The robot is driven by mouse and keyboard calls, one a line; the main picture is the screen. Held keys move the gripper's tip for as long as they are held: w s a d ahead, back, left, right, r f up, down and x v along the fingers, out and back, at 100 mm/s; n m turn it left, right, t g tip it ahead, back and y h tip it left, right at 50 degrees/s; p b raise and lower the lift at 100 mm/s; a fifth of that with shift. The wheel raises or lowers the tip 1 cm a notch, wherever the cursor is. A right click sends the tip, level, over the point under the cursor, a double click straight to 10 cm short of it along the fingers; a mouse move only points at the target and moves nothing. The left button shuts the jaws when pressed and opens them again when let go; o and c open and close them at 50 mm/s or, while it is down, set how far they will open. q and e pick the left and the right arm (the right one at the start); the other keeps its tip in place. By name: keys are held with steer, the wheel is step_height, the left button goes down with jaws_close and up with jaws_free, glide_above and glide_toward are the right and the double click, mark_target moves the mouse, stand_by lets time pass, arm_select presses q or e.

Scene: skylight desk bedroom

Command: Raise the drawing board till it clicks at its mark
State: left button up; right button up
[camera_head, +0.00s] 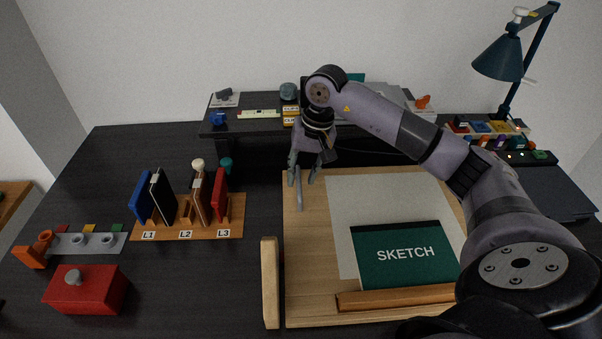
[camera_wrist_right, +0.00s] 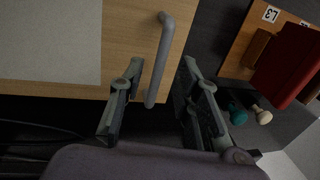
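The drawing board (camera_head: 305,260) is a pale wooden panel on the desk, lying flat or nearly so. It bears a grey paper sheet, a green SKETCH book (camera_head: 402,254) and a wooden ledge (camera_head: 395,298) along its near edge. A grey bar handle (camera_head: 299,192) is at its far left corner. My right gripper (camera_head: 303,175) is above that corner, fingers down and open. In the right wrist view the handle (camera_wrist_right: 160,62) has its end between the spread fingers (camera_wrist_right: 162,82), with gaps on both sides. No click mark can be made out. My left gripper is not in view.
A wooden upright (camera_head: 270,283) stands at the board's left edge. A rack (camera_head: 202,225) labelled L1 to L3 and a red box (camera_head: 86,290) are to the left. A raised shelf (camera_head: 250,127) is behind, and a lamp (camera_head: 500,58) stands at the back right.

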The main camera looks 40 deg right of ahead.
steer(key=shift+w+a+f, duration=0.1)
steer(key=shift+a+f, duration=0.05)
steer(key=shift+f, duration=0.75)
steer(key=shift+c, duration=0.2)
jaws_close()
